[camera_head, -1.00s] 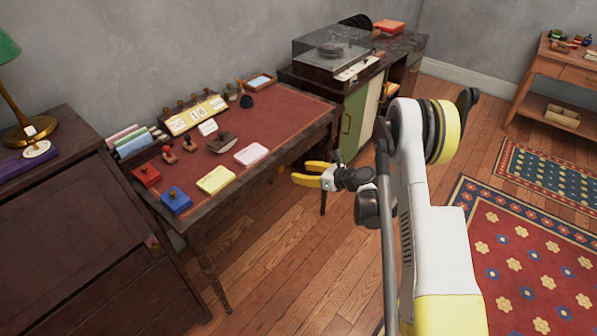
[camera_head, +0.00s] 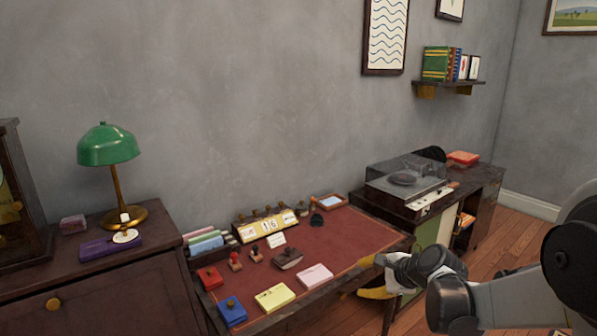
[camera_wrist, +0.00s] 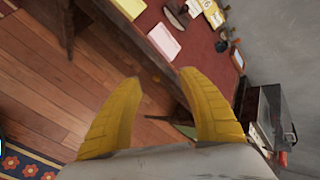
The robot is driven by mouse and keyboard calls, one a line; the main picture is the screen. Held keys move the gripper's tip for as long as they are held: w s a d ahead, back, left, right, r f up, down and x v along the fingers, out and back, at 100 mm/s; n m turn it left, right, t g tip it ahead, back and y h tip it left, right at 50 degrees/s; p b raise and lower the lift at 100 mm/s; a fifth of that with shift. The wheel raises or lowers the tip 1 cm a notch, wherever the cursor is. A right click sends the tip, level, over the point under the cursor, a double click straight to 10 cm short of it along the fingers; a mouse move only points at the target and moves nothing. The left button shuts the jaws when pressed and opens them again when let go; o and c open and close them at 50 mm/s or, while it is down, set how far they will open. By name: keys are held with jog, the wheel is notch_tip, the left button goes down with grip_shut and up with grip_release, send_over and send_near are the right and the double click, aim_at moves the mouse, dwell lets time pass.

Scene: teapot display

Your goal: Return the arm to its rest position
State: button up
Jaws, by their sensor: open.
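My gripper (camera_head: 372,277) has yellow fingers and is at the lower right of the head view, by the front right edge of the desk. Part of it is hidden behind my wrist. In the wrist view my gripper (camera_wrist: 160,105) shows both yellow fingers spread apart, with only wood floor and the desk edge between and beyond them. It holds nothing. My arm comes in from the right edge of the head view. No teapot shows in these frames.
The red-topped desk (camera_head: 345,240) carries pads, stamps and a calendar block (camera_head: 265,224). A record player (camera_head: 405,187) stands on a cabinet behind my gripper. A green lamp (camera_head: 108,146) stands on the left cabinet.

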jog(key=s+a+r+n+g+h, duration=0.1)
jog(key=s+r+n, duration=0.3)
jog(key=s, duration=0.3)
jog(key=s+r+n+h, duration=0.1)
jog(key=s+r+n, duration=0.25)
jog(key=s, duration=0.35)
jog(key=s+d+n+h, duration=0.2)
jog(key=s+n, duration=0.8)
jog(key=s, duration=0.5)
jog(key=shift+s+f+h, duration=0.35)
jog(key=shift+f+h, duration=0.1)
jog(key=shift+h, duration=0.15)
jog(key=shift+d, duration=0.1)
